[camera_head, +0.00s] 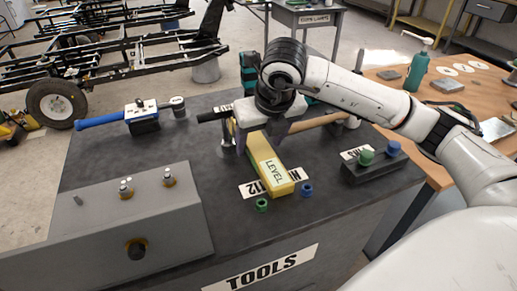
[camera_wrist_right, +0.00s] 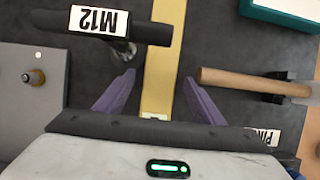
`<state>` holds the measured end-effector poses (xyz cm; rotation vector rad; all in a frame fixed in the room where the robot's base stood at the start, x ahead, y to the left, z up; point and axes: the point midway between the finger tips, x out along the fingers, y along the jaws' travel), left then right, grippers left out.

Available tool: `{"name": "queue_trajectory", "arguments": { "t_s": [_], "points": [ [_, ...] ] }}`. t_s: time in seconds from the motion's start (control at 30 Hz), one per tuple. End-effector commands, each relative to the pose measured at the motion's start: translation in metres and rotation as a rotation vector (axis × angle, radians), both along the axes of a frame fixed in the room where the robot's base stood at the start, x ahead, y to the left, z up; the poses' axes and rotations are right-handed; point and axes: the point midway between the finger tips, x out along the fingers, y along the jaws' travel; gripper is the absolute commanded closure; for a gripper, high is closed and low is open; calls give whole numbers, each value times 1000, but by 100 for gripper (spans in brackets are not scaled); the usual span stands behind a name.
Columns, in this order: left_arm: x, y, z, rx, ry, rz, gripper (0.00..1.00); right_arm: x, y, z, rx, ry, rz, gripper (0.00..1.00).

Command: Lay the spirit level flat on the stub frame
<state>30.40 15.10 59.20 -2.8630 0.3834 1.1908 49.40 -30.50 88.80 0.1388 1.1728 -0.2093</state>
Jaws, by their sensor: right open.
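The yellow spirit level (camera_head: 276,178), marked LEVEL, lies on the dark tool table in the head view. It also shows in the right wrist view (camera_wrist_right: 157,50). My right gripper (camera_head: 258,138) is above its far part, fingers pointing down. In the right wrist view the two purple fingers (camera_wrist_right: 159,78) are spread, one on each side of the level, with gaps on both sides. I cannot tell for sure which thing is the stub frame; black chassis frames (camera_head: 115,52) stand on the floor at the back left. My left gripper is not in view.
A grey block with studs (camera_head: 95,215) stands left of the level. A wooden-handled hammer (camera_head: 318,122) lies close right of the gripper. A blue-handled tool (camera_head: 100,121) is at the far left. A black pin holder (camera_head: 382,166) is at the right. Small green (camera_head: 262,204) and blue (camera_head: 306,189) rings lie near the level.

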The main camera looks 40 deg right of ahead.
Motion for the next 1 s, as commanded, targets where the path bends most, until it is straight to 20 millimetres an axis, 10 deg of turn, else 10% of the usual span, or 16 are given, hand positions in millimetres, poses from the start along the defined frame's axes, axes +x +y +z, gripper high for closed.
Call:
{"name": "queue_trajectory", "arguments": {
  "t_s": [0.23,0.57,1.0],
  "points": [
    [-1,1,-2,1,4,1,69,1,0,-2,0,-1,1,39],
    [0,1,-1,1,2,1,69,1,0,0,1,-3,1,95],
    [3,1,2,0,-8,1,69,2,0,13,2,-7,0,96]
  ]
}}
